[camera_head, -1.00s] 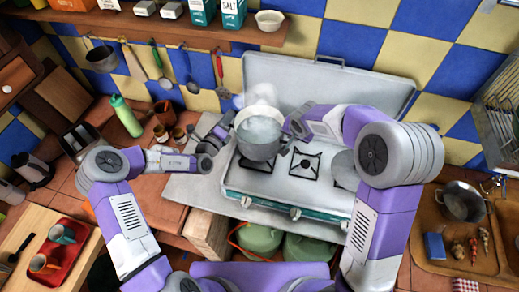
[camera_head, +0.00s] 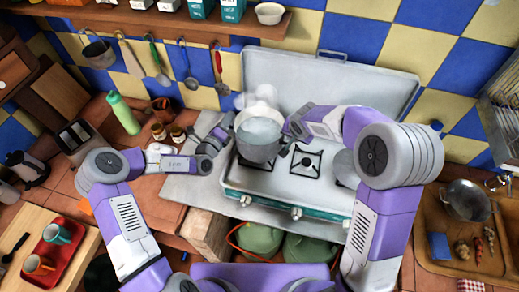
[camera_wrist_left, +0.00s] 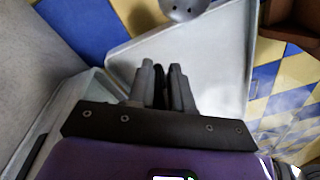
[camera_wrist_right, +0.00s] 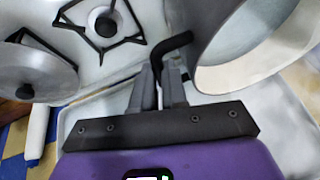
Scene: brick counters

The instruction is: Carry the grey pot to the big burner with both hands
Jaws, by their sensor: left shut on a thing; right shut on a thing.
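The grey pot (camera_head: 257,151) is held between my two grippers over the left part of the hob (camera_head: 268,183). My left gripper (camera_head: 228,130) is shut at its left side; in the left wrist view its fingers (camera_wrist_left: 165,85) are close together with something dark between them. My right gripper (camera_head: 289,132) is shut on the pot's black handle (camera_wrist_right: 172,46), and the pot's wall (camera_wrist_right: 213,30) shows beside it. A burner (camera_head: 305,162) is bare right of the pot, and another (camera_head: 254,166) is partly hidden below it. I cannot tell how high the pot is.
A round grey lid or pan (camera_head: 345,168) covers the hob's right side, partly behind my right arm. The hob's raised cover (camera_head: 330,85) stands behind. Utensils hang on the left wall. A green bottle (camera_head: 124,114) and jars (camera_head: 177,133) stand at left.

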